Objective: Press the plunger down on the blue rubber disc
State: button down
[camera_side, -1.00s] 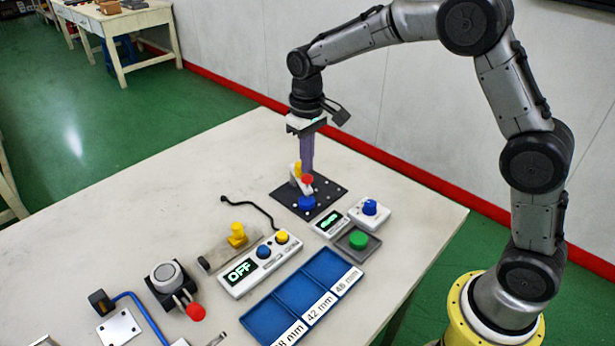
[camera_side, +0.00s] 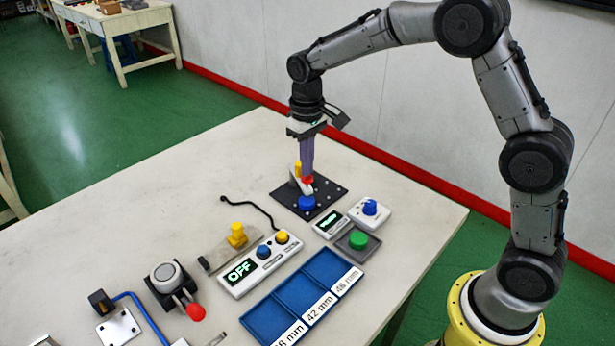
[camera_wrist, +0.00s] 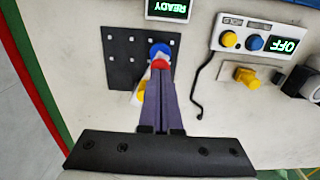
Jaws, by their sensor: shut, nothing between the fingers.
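The blue rubber disc (camera_side: 306,202) sits on the black perforated plate (camera_side: 328,192). The red plunger part (camera_side: 307,180) stands above it, next to a white lever piece (camera_side: 294,182) and a yellow part (camera_side: 297,168). My gripper (camera_side: 307,176) is shut and empty, pointing down with its purple fingertips at the red part; I cannot tell whether they touch. In the wrist view, the red part (camera_wrist: 160,64) lies just beyond my fingertips, with the blue disc (camera_wrist: 159,49) behind it. My fingers partly hide the white and yellow parts.
A small display (camera_wrist: 168,9) reads READY. A blue knob box (camera_side: 369,212) and green button (camera_side: 358,240) stand near the plate. A white OFF box (camera_side: 262,264), a blue compartment tray (camera_side: 275,316) and a black cable (camera_side: 250,206) lie on the table. Space behind the plate is clear.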

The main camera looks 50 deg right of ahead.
jog(key=shift+f, duration=1)
jog(key=shift+r, duration=0.1)
notch_tip(320, 180, up, 12)
jog(key=shift+f, duration=0.25)
dwell(1.0)
